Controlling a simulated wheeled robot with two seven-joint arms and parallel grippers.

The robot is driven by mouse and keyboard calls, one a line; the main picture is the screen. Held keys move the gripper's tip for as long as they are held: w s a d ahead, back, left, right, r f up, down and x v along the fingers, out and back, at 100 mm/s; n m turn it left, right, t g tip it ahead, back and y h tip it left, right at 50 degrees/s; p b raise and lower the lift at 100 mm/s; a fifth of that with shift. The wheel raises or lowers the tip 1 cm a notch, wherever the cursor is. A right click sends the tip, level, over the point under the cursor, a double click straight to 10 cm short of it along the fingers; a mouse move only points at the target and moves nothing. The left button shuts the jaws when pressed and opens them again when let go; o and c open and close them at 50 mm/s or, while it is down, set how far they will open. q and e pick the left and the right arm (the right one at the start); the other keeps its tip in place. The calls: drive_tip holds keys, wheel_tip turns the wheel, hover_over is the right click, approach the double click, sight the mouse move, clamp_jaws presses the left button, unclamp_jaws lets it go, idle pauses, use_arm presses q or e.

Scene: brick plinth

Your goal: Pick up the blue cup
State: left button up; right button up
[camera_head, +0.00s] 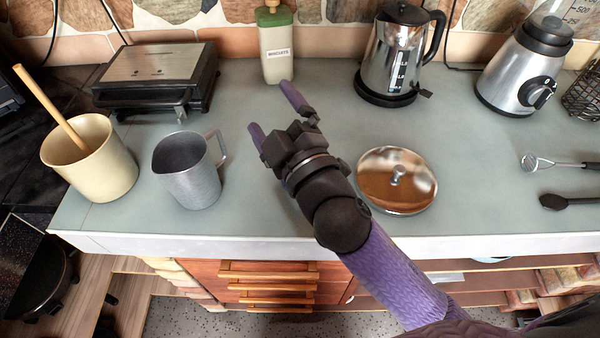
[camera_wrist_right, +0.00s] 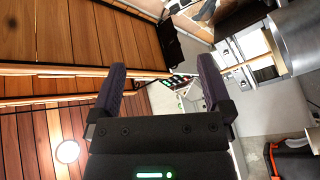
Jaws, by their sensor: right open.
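A grey-blue metal cup (camera_head: 188,172) with a handle on its right side stands upright on the counter, left of centre in the head view. It is the only thing here that matches a blue cup, and nothing holds it. My right gripper (camera_head: 270,108) is open and empty above the counter, to the right of the cup and apart from it. Its two spread fingers also show in the right wrist view (camera_wrist_right: 161,72), with nothing between them. A grey rounded thing (camera_wrist_right: 303,35) is cut off at that view's right edge; I cannot tell what it is. My left gripper is out of view.
A cream pot (camera_head: 103,170) with a wooden stick stands left of the cup, with a grill (camera_head: 155,68) behind. A bottle (camera_head: 277,50), kettle (camera_head: 398,60) and blender (camera_head: 520,75) line the back. A shiny lid (camera_head: 410,195) lies right of my arm.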

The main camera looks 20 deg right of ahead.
drive_tip(key=s+a+r+n+g+y, duration=0.2)
drive_tip(key=a+r+n+y, duration=0.5)
drive_tip(key=n+y, duration=0.45)
drive_tip(key=s+a+f+n+g, duration=0.35)
drive_tip(key=n+g, duration=0.55)
drive_tip(key=n, duration=0.3)
drive_tip(key=s+a+f+n+g, duration=0.3)
drive_tip(key=a+n+g, duration=0.2)
drive_tip(key=n+g, duration=0.5)
drive_tip(key=w+d+f+n+h, duration=0.2)
drive_tip(key=d+f+h, duration=0.1)
drive_tip(key=d+h, duration=0.2)
drive_tip(key=w+d+f+n+t+h, duration=0.1)
drive_tip(key=w+d+f+h, duration=0.1)
drive_tip(key=d+h, duration=0.4)
drive_tip(key=w+d+f+n+h, duration=0.2)
drive_tip(key=w+d+f+h, duration=0.1)
drive_tip(key=d, duration=0.5)
drive_tip(key=shift+d+f+n+t+h, duration=0.2)
drive_tip(key=shift+f+n+t+h, duration=0.3)
drive_tip(key=shift+h, duration=0.65)
wheel_tip(320, 180, down, 10)
drive_tip(key=shift+r+b, duration=0.1)
drive_tip(key=shift+b, duration=0.7)
drive_tip(key=shift+a+r, duration=0.1)
drive_tip(key=shift+r, duration=0.05)
clamp_jaws()
